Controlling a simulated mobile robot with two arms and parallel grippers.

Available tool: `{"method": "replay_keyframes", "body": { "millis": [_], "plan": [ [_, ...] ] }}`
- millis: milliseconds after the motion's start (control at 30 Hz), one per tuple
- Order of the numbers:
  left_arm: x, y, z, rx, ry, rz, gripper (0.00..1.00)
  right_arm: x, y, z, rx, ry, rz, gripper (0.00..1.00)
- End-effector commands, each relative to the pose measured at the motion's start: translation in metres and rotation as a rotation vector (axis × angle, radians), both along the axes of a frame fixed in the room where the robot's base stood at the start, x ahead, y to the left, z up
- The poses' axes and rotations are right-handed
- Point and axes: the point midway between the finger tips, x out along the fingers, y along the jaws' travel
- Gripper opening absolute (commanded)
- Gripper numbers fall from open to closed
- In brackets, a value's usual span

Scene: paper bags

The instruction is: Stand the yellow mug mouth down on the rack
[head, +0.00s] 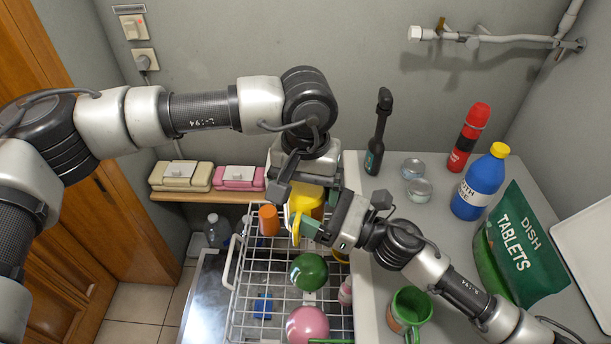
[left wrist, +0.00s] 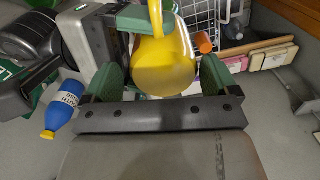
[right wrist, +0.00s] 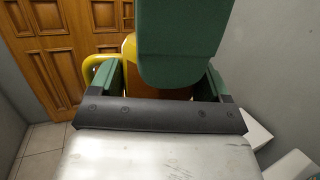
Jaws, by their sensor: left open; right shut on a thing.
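The yellow mug (head: 307,201) is above the far end of the white wire rack (head: 283,268), between my two grippers. My right gripper (right wrist: 161,80) is shut on the mug, reaching in from the right; the mug's handle shows at the left in the right wrist view (right wrist: 96,74). My left gripper (left wrist: 170,74) is open above the mug, its fingers apart on either side of it. In the left wrist view the mug (left wrist: 165,68) shows a smooth rounded yellow surface. Which way its mouth faces is hard to tell. A green finger block hides part of it in the right wrist view.
On the rack are an orange cup (head: 269,220), a green round item (head: 309,271) and a pink one (head: 307,325). The counter at right holds a green mug (head: 409,309), blue bottle (head: 480,183), red flask (head: 469,138) and green tablets bag (head: 520,245).

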Motion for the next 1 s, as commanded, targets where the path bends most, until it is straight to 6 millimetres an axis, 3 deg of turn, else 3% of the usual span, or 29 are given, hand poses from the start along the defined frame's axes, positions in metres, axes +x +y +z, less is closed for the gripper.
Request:
{"method": "replay_keyframes", "body": {
  "millis": [167, 467, 500, 600, 867, 1000],
  "plan": [
    [0.000, 0.000, 0.000, 0.000, 0.000, 0.000, 0.89, 0.000, 0.000, 0.001, 0.001, -0.001, 0.000, 0.47],
    [-0.001, -0.001, 0.000, -0.003, 0.001, -0.002, 0.45, 0.000, 0.000, 0.001, 0.002, -0.001, 0.001, 0.47],
    [-0.001, -0.001, 0.001, -0.004, 0.000, -0.002, 0.45, 0.000, 0.001, 0.001, 0.002, -0.001, 0.001, 0.84],
    [-0.001, -0.001, 0.001, -0.003, 0.000, -0.002, 0.45, 0.000, 0.000, 0.001, 0.001, -0.001, 0.001, 0.99],
    [0.000, 0.000, 0.001, -0.002, 0.000, 0.000, 0.45, -0.001, -0.001, 0.000, 0.000, 0.000, 0.000, 1.00],
    [0.000, 0.000, 0.001, -0.001, -0.001, 0.000, 0.45, -0.006, -0.013, -0.004, 0.000, 0.004, -0.001, 1.00]
  ]
}}
